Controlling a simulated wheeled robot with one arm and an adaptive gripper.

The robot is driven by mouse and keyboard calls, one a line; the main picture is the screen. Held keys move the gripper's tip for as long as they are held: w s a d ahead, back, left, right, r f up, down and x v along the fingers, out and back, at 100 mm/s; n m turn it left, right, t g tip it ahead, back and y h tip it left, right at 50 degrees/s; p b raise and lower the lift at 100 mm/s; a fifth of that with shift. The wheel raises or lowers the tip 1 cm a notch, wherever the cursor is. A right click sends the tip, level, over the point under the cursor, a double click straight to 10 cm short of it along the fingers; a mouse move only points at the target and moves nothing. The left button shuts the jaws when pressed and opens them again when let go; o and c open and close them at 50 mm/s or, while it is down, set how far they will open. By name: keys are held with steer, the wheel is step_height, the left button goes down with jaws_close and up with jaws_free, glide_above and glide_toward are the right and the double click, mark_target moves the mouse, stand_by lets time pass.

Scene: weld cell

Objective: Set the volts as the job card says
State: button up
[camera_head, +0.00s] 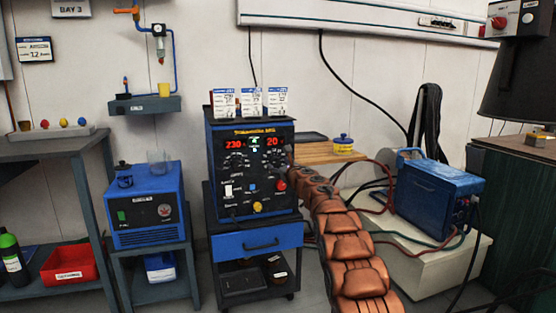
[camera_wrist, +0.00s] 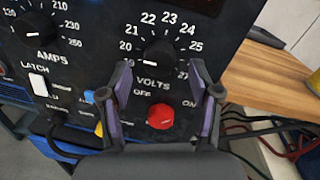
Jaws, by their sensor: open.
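The blue and black welding machine (camera_head: 252,165) stands on a cart, its red displays reading about 230 on the left and 20 on the right. Three white cards (camera_head: 250,101) stand on its top; their print is too small to read. In the wrist view the black volts knob (camera_wrist: 159,52) sits inside a dial marked from about 19 to 27, its white mark toward the lower left, near the low end. My gripper (camera_wrist: 161,76) is open, its two fingers on either side of the knob's lower part; contact cannot be told. In the head view my arm hides the gripper.
The amps knob (camera_wrist: 33,28), latch switch (camera_wrist: 39,86) and red button (camera_wrist: 160,116) are close by on the panel. A wooden bench (camera_head: 318,153) is right of the machine. A blue unit (camera_head: 147,205) stands left, another blue box (camera_head: 437,190) with cables right.

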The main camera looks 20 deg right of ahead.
steer(key=shift+w+a+r+p, duration=0.1)
steer(key=shift+w+r+p, duration=0.15)
steer(key=shift+p, duration=0.05)
steer(key=shift+w+f+p, duration=0.15)
steer(key=shift+w+p, duration=0.4)
steer(key=shift+p, duration=0.2)
steer(key=shift+f, duration=0.1)
steer(key=shift+c, duration=0.2)
steer(key=c, duration=1.1)
